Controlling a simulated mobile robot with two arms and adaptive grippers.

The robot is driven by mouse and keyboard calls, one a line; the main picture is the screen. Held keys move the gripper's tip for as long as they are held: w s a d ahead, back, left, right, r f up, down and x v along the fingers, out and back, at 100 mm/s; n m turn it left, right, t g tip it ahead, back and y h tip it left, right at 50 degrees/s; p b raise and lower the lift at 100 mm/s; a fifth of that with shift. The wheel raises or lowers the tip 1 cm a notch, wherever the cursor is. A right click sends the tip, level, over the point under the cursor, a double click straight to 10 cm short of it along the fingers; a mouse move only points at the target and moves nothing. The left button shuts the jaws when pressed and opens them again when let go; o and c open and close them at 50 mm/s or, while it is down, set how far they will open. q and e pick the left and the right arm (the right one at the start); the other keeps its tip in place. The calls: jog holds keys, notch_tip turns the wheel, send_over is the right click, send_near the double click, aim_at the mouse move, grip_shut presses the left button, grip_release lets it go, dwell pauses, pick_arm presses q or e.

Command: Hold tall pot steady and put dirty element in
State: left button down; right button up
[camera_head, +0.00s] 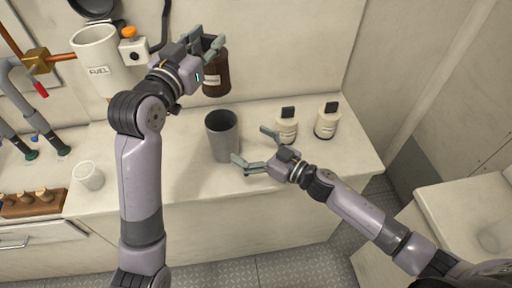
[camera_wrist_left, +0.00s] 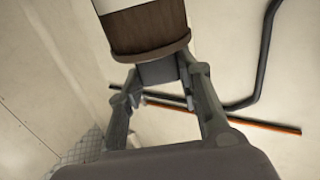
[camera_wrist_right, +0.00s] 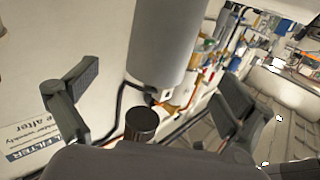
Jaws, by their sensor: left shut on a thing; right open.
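The tall pot (camera_head: 222,140) is a grey, open-topped cylinder standing upright on the white counter. It also fills the upper middle of the right wrist view (camera_wrist_right: 165,40). The dirty element (camera_head: 215,78) is a brown cylinder with a white label, held up in the air behind the pot. My left gripper (camera_head: 207,46) is shut on its grey end stub, seen between the fingers in the left wrist view (camera_wrist_left: 160,90). My right gripper (camera_head: 254,148) is open at the pot's lower right side. Its fingers are spread, with the pot ahead between them; I see no contact.
Two cream bottles with black caps, one nearer (camera_head: 286,128) and one farther right (camera_head: 327,121), stand right of the pot. A white cup (camera_head: 88,176) stands at the left. A white FUEL canister (camera_head: 98,60) and orange pipework (camera_head: 38,61) are at the back wall.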

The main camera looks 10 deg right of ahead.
aim_at(212, 123)
jog(key=x, duration=0.9)
jog(key=shift+w+a, duration=0.25)
jog(key=shift+a, duration=0.05)
jog(key=shift+c, duration=0.5)
jog(key=c, duration=1.3)
